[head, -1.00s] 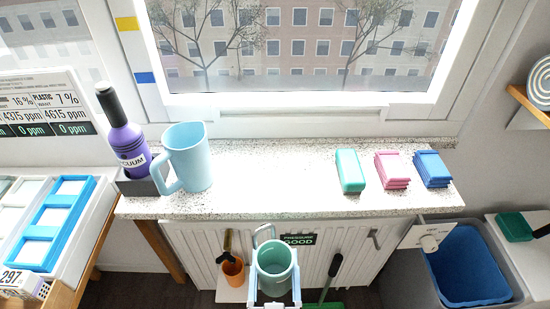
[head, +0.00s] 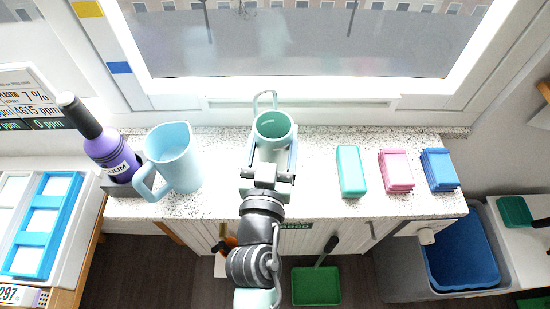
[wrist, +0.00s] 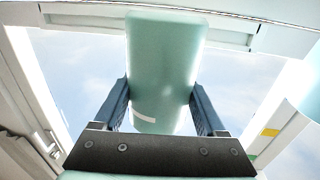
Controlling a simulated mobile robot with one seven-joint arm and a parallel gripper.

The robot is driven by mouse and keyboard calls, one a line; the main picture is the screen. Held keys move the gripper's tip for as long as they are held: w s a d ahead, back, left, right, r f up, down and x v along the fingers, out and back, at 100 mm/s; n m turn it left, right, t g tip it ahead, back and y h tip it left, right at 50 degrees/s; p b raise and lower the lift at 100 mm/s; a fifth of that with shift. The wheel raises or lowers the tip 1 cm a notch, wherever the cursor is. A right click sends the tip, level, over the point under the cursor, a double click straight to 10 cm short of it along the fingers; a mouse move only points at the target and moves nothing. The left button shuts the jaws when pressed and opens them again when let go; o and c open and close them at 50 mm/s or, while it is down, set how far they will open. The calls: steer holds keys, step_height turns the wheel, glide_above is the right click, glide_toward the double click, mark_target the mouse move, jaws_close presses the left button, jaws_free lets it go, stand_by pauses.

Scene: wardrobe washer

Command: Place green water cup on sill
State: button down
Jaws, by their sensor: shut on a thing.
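The green water cup (head: 273,127) is held by my gripper (head: 270,155) over the middle of the speckled window sill (head: 315,190). My gripper's fingers are shut on the cup's sides. In the head view the cup's open mouth faces up and its handle points to the window. The cup (wrist: 163,65) also fills the middle of the wrist view, between the two dark fingers of my gripper (wrist: 162,105). I cannot tell whether the cup's base touches the sill.
A light blue pitcher (head: 177,160) and a purple vacuum bottle (head: 108,150) stand on the sill's left. A green block (head: 351,173), pink stack (head: 396,171) and blue stack (head: 439,168) are on the right. The window frame (head: 300,88) rises behind. Sill is bare beside the cup.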

step_height(320, 180, down, 3)
steer(key=shift+s+r+b, duration=0.1)
steer(key=shift+s+b, duration=0.05)
steer(key=shift+b, duration=0.3)
steer(key=shift+f+b, duration=1.1)
steer(key=shift+f, duration=0.85)
steer(key=shift+f, duration=0.1)
steer(key=shift+f, duration=0.1)
jaws_free()
